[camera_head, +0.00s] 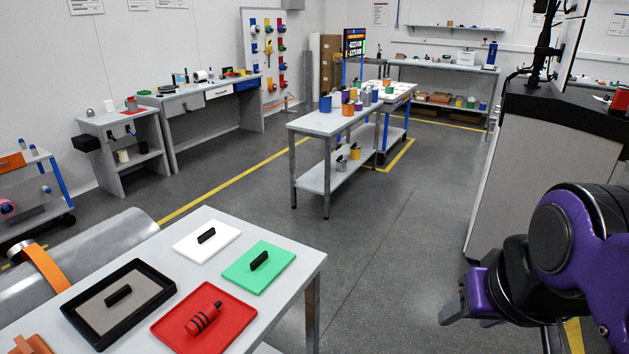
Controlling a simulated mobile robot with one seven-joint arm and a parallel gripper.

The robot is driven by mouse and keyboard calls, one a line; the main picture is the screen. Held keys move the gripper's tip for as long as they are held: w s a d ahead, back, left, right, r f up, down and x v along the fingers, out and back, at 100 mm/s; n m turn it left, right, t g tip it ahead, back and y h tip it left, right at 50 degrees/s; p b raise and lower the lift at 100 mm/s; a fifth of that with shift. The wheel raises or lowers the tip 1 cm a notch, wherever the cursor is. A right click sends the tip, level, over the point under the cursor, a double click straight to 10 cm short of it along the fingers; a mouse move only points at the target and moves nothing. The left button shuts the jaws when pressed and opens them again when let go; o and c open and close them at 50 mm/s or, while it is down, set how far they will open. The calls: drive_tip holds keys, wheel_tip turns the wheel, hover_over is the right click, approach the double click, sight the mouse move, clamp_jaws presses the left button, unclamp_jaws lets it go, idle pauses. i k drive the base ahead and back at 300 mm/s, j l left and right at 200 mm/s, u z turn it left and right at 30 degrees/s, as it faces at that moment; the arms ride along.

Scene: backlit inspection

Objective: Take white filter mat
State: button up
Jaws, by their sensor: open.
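The white filter mat (193,246) lies flat at the back of the near grey table, with a small black handle (206,236) standing on it. My gripper (452,312) is at the lower right, beyond the table's right edge and well apart from the mat. It is open, and nothing shows between its fingers. My purple arm partly hides the gripper's base.
On the same table (308,268) are a green mat (245,279), a red mat (238,318) with a red cylinder, and a black tray (158,271). A grey cylinder with an orange band is at left. Clear floor lies between table and gripper.

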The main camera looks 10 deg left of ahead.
sight(202, 245)
drive_tip(key=i+l, duration=0.15)
drive_tip(key=l, duration=0.25)
drive_tip(key=i+l, duration=0.1)
drive_tip(key=l, duration=0.3)
drive_tip(key=i+l, duration=0.65)
drive_tip(key=i+l+u, duration=0.15)
drive_tip(key=i, duration=0.35)
drive_tip(key=i+l+u, duration=0.15)
drive_tip(key=i, duration=0.4)
drive_tip(key=i+u, duration=0.45)
drive_tip(key=i+l+u, duration=0.15)
drive_tip(key=i+u, duration=0.15)
drive_tip(key=u, duration=0.15)
drive_tip(key=i+l+u, duration=0.1)
drive_tip(key=i+u, duration=0.15)
drive_tip(key=u, duration=0.25)
drive_tip(key=i+l+u, duration=0.15)
drive_tip(key=u, duration=0.3)
drive_tip(key=i+l+u, duration=0.3)
drive_tip(key=u, duration=0.2)
drive_tip(key=i+l+u, duration=0.15)
drive_tip(key=l+u, duration=0.3)
drive_tip(key=i+l+u, duration=0.15)
drive_tip(key=l+u, duration=0.15)
drive_tip(key=i+l+u, duration=0.1)
drive_tip(key=l+u, duration=0.25)
